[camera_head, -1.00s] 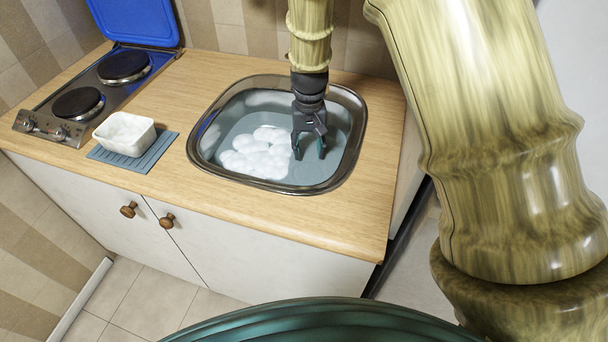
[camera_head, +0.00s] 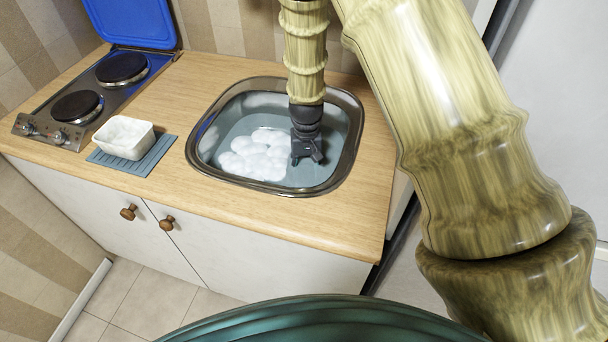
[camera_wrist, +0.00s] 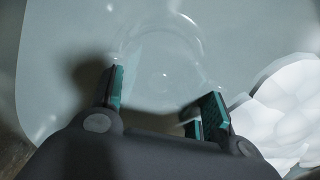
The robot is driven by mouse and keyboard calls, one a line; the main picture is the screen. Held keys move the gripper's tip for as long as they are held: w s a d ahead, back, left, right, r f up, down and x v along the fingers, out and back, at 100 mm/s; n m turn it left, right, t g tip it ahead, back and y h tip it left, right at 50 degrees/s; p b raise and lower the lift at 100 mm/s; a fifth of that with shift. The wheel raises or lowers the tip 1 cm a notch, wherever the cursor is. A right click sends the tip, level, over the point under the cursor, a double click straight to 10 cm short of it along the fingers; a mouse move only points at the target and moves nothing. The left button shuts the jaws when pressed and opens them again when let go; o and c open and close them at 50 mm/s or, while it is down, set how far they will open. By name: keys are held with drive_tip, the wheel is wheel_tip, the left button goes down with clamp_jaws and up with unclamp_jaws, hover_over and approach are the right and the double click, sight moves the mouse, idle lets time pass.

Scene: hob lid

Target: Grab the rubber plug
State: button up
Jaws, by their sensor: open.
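My gripper (camera_head: 307,160) points down into the water-filled sink (camera_head: 356,150), to the right of a patch of white foam (camera_head: 255,155). Its fingertips are hidden below the water surface in the head view. In the wrist view my gripper (camera_wrist: 163,105) is open, with a teal-padded finger on each side. The rubber plug cannot be made out clearly. Faint round outlines show on the pale sink bottom ahead of the fingers. A small pale shape beside the right finger is too unclear to name.
A white tub (camera_head: 124,138) stands on a blue-grey mat (camera_head: 148,162) left of the sink. Further left is a two-plate hob (camera_head: 78,105) with its blue lid (camera_head: 130,22) raised. The wooden worktop (camera_head: 330,220) is bare in front of the sink.

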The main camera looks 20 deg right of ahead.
clamp_jaws()
drive_tip(key=shift+r, duration=0.15)
idle(0.4)
